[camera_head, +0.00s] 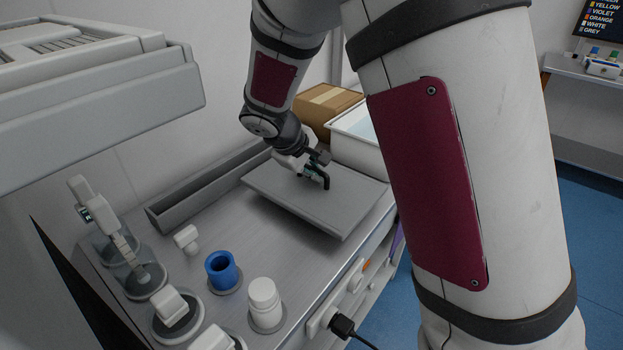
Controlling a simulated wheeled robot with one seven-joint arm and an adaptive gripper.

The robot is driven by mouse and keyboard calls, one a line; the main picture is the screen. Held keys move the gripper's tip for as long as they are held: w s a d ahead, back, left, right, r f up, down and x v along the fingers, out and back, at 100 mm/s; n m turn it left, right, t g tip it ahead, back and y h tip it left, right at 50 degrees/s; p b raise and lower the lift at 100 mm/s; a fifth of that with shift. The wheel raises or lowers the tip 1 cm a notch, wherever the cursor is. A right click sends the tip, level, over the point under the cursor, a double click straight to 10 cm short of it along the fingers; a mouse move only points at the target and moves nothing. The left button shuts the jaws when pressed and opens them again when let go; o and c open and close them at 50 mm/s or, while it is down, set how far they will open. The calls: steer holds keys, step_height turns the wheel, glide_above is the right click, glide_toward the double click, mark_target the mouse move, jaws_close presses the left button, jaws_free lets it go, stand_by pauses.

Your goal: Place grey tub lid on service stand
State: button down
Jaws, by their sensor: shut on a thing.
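The grey tub lid (285,208) is a flat grey rectangular panel over the right part of the steel bench. My gripper (318,179) is above its far middle part, shut on the lid, seemingly at a dark handle on top. The lid looks roughly level; I cannot tell whether it touches the bench. A white tub (358,137) with pale blue inside stands behind the lid, partly hidden by my arm. I cannot tell which surface is the service stand.
A long grey trough (205,192) runs along the wall. A blue cup (222,270), a white bottle (264,298) and clear cylinders (137,275) stand at the front left. A cardboard box (328,104) is at the back. A grey machine (95,95) overhangs the left.

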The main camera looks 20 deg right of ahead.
mark_target(314, 183)
steer(key=shift+f, duration=1.45)
steer(key=shift+f+b, duration=0.1)
steer(key=shift+b, duration=0.2)
steer(key=shift+f, duration=0.1)
steer(key=c, duration=1.7)
jaws_free()
steer(key=shift+s, duration=0.1)
